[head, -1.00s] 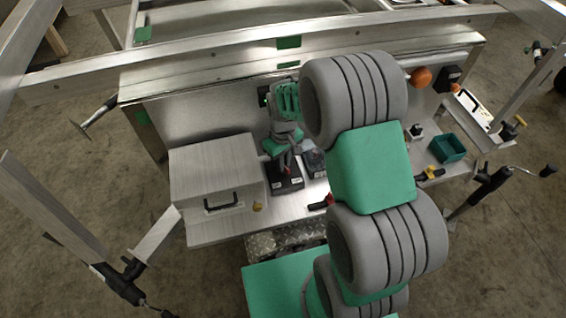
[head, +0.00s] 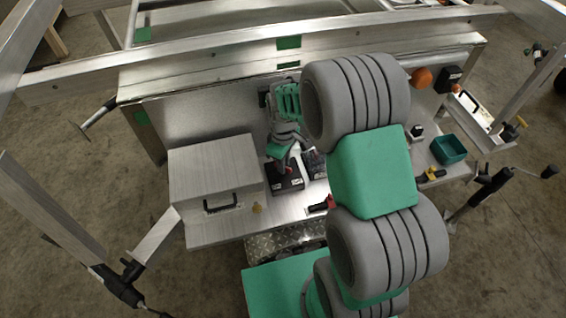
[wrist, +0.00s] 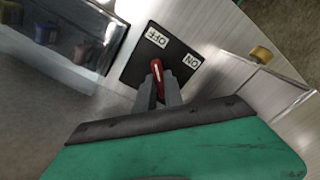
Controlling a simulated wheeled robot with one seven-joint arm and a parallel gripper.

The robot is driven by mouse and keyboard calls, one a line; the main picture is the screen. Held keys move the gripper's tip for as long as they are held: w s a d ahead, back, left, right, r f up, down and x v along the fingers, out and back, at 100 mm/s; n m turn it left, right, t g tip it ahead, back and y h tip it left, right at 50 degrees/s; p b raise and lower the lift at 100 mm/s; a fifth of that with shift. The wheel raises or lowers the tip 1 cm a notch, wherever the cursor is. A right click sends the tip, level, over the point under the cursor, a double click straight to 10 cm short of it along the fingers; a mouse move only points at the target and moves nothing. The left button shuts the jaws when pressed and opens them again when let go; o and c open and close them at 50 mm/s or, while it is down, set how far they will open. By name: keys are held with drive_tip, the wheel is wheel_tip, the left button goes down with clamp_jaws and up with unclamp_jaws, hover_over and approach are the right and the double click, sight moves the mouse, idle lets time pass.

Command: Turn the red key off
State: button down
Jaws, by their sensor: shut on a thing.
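The red key (wrist: 157,69) stands on a black switch plate (wrist: 136,72) with white OFF and ON labels in the wrist view. Its visible end points toward the OFF label (wrist: 157,37); the ON label (wrist: 193,61) lies to its right. My gripper (wrist: 160,84) is shut on the red key, with a grey finger on each side. The fingers hide the key's lower part. In the head view my gripper (head: 284,167) is low over a black plate (head: 286,181), where the key cannot be made out.
A metal box (head: 213,165) with a black handle stands left of my gripper. Another dark unit (head: 314,163) is close on the right. A green bin (head: 448,149) and a yellow-handled thing (head: 432,175) are farther right. My arm hides part of the shelf.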

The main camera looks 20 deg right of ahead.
drive_tip(key=c, duration=1.4)
unclamp_jaws()
drive_tip(key=shift+c, duration=0.2)
wheel_tip(320, 180, up, 8)
drive_tip(key=shift+f+b, duration=0.1)
drive_tip(key=shift+b, duration=0.2)
